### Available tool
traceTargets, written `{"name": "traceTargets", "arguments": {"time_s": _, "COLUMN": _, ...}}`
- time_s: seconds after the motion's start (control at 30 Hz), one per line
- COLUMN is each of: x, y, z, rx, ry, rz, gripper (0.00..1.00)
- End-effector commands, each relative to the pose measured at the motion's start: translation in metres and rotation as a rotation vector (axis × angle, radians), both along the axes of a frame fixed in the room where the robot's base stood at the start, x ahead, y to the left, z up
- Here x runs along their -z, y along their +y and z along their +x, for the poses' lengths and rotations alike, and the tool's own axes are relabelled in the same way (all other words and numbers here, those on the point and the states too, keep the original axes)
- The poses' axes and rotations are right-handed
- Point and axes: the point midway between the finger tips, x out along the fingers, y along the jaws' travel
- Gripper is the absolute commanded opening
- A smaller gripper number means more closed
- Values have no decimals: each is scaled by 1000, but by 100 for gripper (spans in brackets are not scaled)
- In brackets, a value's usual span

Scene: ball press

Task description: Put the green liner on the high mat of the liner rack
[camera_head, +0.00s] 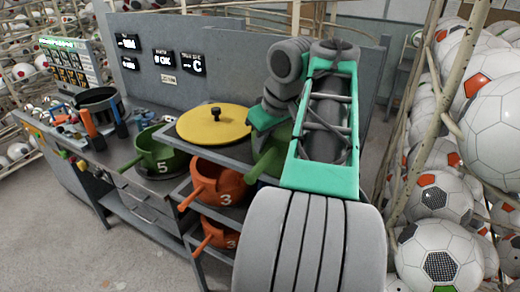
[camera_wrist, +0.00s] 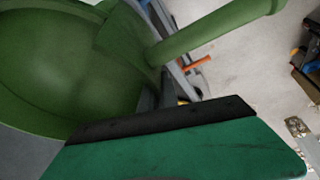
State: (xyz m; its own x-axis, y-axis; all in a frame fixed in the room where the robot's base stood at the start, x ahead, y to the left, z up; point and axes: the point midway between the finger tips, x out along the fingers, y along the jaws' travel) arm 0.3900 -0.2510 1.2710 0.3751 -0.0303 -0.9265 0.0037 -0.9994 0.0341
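A green liner with a handle (camera_head: 268,162) is at the right end of the rack's grey top, partly hidden by my arm. A green bowl and handle fill much of the wrist view (camera_wrist: 95,60). My gripper (camera_head: 265,122) is at this liner. In the wrist view one teal finger with a black pad lies close beside the bowl; the other finger is hidden, so I cannot tell whether it grips. Another green liner marked 5 (camera_head: 160,155) sits on a dark round mat (camera_head: 158,174) on the bench. The liner rack (camera_head: 243,153) holds orange liners on lower shelves.
A yellow lid (camera_head: 215,124) with a black knob covers much of the rack's top. Orange liners marked 3 (camera_head: 218,183) sit below it. A grey panel (camera_head: 225,60) stands behind. Piled soccer balls (camera_head: 440,240) crowd the right. Floor is clear at front left.

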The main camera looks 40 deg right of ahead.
Motion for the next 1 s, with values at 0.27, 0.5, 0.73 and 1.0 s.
{"name": "traceTargets", "arguments": {"time_s": 0.27, "x": 0, "y": 0, "z": 0, "rx": 0, "ry": -2, "rz": -2, "gripper": 0}}
{"name": "traceTargets", "arguments": {"time_s": 0.5, "x": 2, "y": 0, "z": 0, "rx": 0, "ry": 0, "rz": 0, "gripper": 18}}
{"name": "traceTargets", "arguments": {"time_s": 0.73, "x": 2, "y": 0, "z": 0, "rx": 0, "ry": 0, "rz": 0, "gripper": 28}}
{"name": "traceTargets", "arguments": {"time_s": 1.0, "x": -16, "y": 0, "z": -4, "rx": 1, "ry": -1, "rz": -1, "gripper": 28}}
